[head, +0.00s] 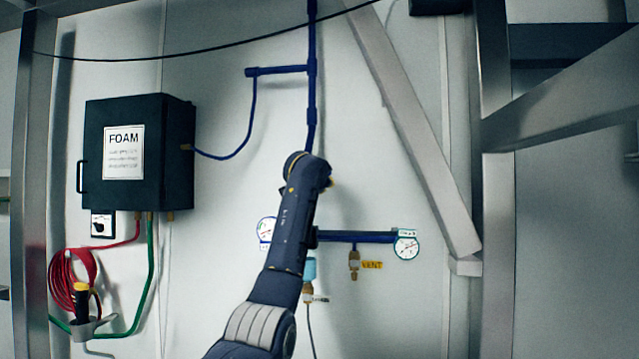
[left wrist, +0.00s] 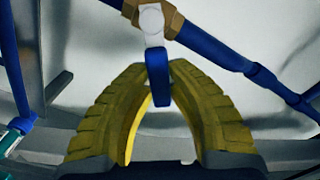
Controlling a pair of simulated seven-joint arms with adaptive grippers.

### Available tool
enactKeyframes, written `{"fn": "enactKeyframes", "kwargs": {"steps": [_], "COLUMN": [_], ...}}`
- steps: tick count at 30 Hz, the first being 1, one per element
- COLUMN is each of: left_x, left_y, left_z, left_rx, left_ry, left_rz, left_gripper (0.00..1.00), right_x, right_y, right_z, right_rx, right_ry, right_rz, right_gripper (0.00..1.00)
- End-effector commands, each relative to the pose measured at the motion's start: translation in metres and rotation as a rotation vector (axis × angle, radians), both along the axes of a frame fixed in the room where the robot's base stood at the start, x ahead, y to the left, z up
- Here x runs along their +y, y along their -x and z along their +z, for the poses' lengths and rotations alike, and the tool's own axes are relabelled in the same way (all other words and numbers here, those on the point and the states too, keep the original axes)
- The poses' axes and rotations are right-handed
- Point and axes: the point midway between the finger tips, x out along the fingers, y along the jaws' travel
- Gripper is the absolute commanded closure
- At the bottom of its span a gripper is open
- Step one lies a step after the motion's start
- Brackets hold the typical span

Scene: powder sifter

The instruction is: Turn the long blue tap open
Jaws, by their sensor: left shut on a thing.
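The long blue tap (left wrist: 158,82) shows in the left wrist view as a blue lever hanging from a white round hub (left wrist: 151,20) on a brass fitting (left wrist: 126,6) of a blue pipe. My left gripper (left wrist: 160,72) has its yellow ribbed fingers on either side of the lever, shut on it near the fingertips. In the head view my left arm rises from the bottom over the blue pipework and hides the gripper and the tap. My right gripper is in neither view.
A black FOAM box (head: 140,150) hangs on the left wall above a coiled red hose (head: 70,282). A horizontal blue pipe (head: 352,236) carries a gauge (head: 406,245) and a VENT valve (head: 354,262). A vertical blue pipe (head: 312,80) rises above my arm. Metal posts flank the wall.

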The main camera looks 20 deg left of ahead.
Motion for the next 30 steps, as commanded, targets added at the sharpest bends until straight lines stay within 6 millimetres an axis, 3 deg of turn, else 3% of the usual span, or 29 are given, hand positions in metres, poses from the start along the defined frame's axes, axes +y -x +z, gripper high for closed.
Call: {"fn": "enactKeyframes", "kwargs": {"steps": [15,30], "left_x": [0.021,0.043], "left_y": [0.006,0.011], "left_z": [0.022,0.029], "left_rx": [-0.121,-0.215], "left_ry": [0.476,0.841], "left_rz": [-0.002,-0.002], "left_gripper": [1.00,1.00], "right_x": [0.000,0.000], "right_y": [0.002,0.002], "right_z": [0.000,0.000], "right_rx": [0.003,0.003], "right_ry": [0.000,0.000], "right_rz": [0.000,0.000], "right_gripper": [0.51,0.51]}}
